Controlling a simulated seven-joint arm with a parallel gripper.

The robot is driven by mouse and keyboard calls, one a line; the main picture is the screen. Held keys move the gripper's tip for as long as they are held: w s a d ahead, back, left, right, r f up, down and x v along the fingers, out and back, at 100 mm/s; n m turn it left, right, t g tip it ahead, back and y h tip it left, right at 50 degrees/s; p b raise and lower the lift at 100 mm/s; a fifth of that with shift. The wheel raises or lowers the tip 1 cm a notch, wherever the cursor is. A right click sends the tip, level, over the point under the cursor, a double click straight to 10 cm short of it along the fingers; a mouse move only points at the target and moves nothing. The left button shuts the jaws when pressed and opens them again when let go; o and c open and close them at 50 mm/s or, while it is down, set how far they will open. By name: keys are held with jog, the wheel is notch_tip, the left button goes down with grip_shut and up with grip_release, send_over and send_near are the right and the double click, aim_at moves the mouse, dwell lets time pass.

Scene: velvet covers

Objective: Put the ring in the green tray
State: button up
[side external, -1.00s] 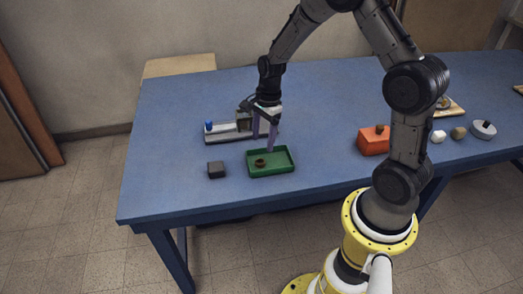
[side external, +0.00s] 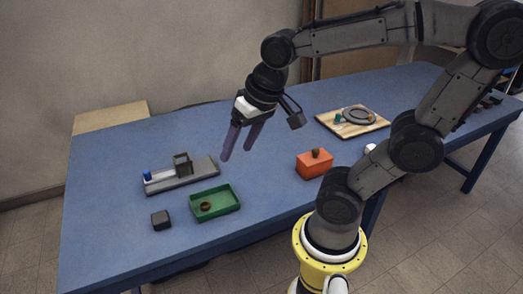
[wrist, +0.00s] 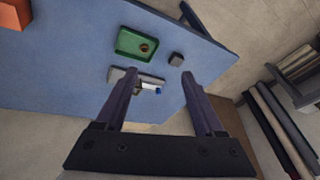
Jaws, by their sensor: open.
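The green tray (side external: 226,207) lies on the blue table near its front left. A small brown ring (side external: 206,206) lies inside the tray, toward its left side. In the wrist view the tray (wrist: 124,46) shows at the top, with the ring (wrist: 144,47) on its floor. My gripper (side external: 237,157) is open and empty, raised above the table behind the tray and apart from it. Its two purple fingers are spread in the wrist view (wrist: 160,83).
A grey stand (side external: 188,176) with a blue knob and an upright square frame lies behind the tray. A dark block (side external: 161,220) sits left of the tray. An orange box (side external: 314,164) stands to the right. A wooden board (side external: 336,126) with a grey plate lies farther back.

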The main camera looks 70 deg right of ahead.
jog(key=s+n, duration=0.3)
jog(key=s+a+n+t, duration=0.1)
jog(key=s, duration=0.1)
jog(key=shift+s+r+n, duration=0.2)
jog(key=shift+n, duration=0.2)
